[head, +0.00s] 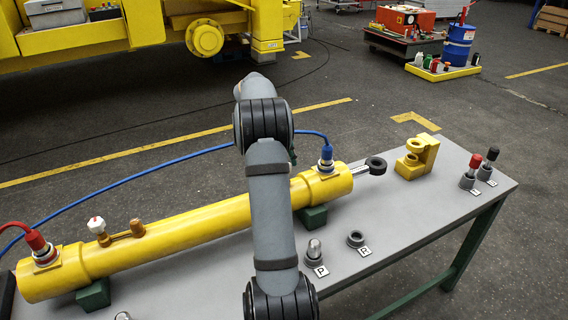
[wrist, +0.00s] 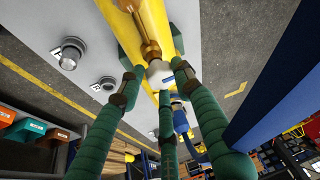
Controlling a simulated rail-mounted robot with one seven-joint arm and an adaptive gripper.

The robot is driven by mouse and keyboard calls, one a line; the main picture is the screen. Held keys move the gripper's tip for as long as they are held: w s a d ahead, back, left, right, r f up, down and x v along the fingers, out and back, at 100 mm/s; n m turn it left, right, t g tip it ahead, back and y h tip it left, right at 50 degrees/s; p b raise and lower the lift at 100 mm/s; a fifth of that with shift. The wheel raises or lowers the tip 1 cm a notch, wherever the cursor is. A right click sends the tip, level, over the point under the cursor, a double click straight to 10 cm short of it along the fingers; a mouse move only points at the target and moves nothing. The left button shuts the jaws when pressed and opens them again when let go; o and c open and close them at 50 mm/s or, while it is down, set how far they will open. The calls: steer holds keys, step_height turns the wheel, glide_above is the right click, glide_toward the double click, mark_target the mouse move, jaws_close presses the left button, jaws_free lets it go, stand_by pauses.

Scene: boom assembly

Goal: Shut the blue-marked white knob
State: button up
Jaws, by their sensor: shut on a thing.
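The blue-marked white knob (wrist: 158,71) is in the wrist view, at the end of a brass fitting (wrist: 149,48) on the yellow cylinder (head: 180,232). My gripper (wrist: 160,88) has its three green fingers closed around the knob, and part of the knob shows between them. In the head view my arm (head: 270,200) hides both the gripper and this knob. Another white knob (head: 96,225), with a red mark, stands on a brass fitting near the cylinder's left end.
The cylinder lies on green blocks (head: 94,294) on a grey table (head: 420,213). A blue-hosed connector (head: 326,160) is at its right end and a red-hosed one (head: 38,243) at its left. Small fittings (head: 314,254) stand in front. A yellow bracket (head: 417,158) stands at the right.

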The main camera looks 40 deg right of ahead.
steer(key=shift+w+d+r, duration=0.2)
steer(key=shift+r, duration=0.15)
steer(key=o, duration=1.1)
steer(key=shift+f+m, duration=0.2)
steer(key=shift+m, duration=0.1)
steer(key=v, duration=1.2)
steer(key=x, duration=1.2)
steer(key=shift+s+f, duration=0.1)
steer(key=shift+f, duration=0.05)
